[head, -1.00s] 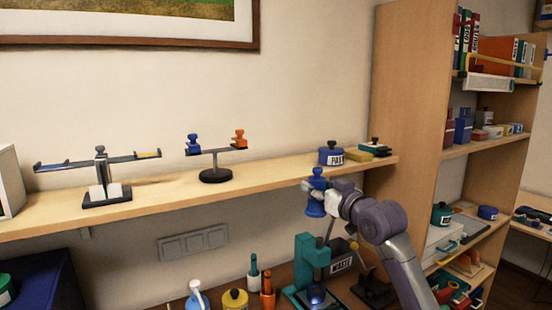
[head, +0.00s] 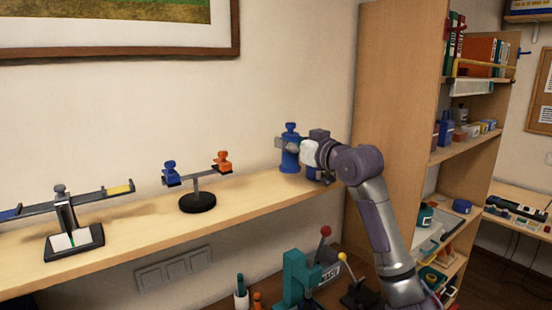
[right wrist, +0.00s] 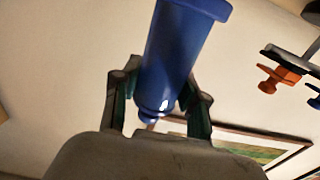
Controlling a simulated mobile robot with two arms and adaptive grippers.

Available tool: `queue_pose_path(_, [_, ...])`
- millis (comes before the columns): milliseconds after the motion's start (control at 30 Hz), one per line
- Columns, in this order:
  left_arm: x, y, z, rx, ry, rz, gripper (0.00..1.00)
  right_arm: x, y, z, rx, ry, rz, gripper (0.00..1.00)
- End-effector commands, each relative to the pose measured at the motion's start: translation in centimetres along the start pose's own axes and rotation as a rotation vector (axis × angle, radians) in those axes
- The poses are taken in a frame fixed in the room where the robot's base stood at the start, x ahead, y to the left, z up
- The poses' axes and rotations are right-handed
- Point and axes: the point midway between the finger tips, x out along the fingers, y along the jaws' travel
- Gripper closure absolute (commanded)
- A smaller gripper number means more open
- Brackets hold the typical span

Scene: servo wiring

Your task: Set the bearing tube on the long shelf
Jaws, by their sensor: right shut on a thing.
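The bearing tube (head: 290,160) is blue, with a knob-like top and a wider foot. It is upright over the right part of the long wooden shelf (head: 240,205). My right gripper (head: 289,144) is shut on its upper part; whether the foot touches the shelf I cannot tell. In the right wrist view the blue tube (right wrist: 180,50) sits between the two fingers (right wrist: 160,105), and its wide end points away from the palm. My left gripper is not in view.
A balance (head: 197,200) with a blue and an orange weight stands left of the tube. Another balance (head: 70,230) stands farther left. My right wrist partly hides the shelf's right end. A tall bookcase (head: 385,110) rises on the right. Bare shelf lies between tube and balance.

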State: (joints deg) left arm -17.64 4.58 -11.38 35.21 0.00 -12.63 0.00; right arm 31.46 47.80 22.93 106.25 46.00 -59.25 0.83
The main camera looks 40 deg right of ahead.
Motion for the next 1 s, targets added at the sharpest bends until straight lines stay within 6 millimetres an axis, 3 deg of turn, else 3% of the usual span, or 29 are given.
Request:
queue_pose_path(33, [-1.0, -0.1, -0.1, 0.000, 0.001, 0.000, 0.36, 0.9, -0.7, 0.2, 0.004, 0.001, -0.002, 0.95])
queue_pose_path(233, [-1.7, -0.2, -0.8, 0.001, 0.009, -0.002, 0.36, 2.8, -2.0, 1.8, 0.001, 0.004, 0.001, 0.95])
queue_pose_path(600, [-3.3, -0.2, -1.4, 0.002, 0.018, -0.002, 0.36, 3.0, -2.1, 5.8, 0.001, 0.002, 0.000, 0.95])
queue_pose_path(967, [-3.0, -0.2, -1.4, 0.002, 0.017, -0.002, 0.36, 2.9, -2.1, 6.4, -0.001, 0.003, 0.000, 0.95])
queue_pose_path(1000, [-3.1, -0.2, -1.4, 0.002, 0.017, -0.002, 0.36, 3.0, -2.1, 6.4, -0.001, 0.001, 0.000, 0.50])
